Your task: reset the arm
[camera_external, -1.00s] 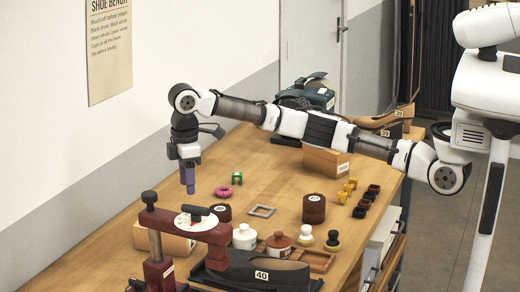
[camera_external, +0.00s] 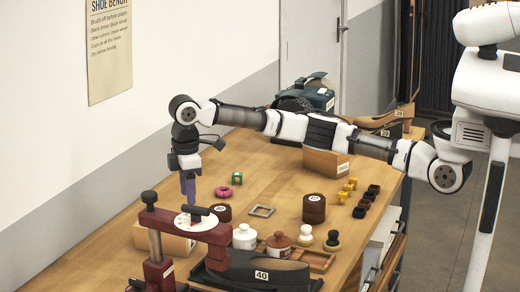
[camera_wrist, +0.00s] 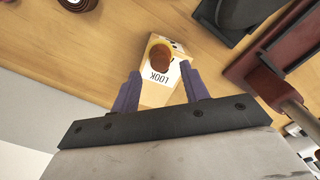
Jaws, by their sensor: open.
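My gripper (camera_external: 188,186) hangs from the stretched-out arm at the left of the bench, pointing down, with purple fingers. In the wrist view my gripper (camera_wrist: 160,92) is open, its two fingers apart with nothing held between them. Beyond the fingertips in that view is a light wooden block (camera_wrist: 158,92) with a "LOOK" label and a brown, rounded thing at its top. In the external view a light box (camera_external: 150,238) stands on the bench below the gripper, partly hidden by the red stand.
A dark red stand (camera_external: 155,245) with a black shoe (camera_external: 255,270) is at the front. A pink ring (camera_external: 224,192), a green piece (camera_external: 237,177), a square frame (camera_external: 262,211), round tins (camera_external: 313,208) and lidded jars (camera_external: 245,236) lie rightward. The wall is left.

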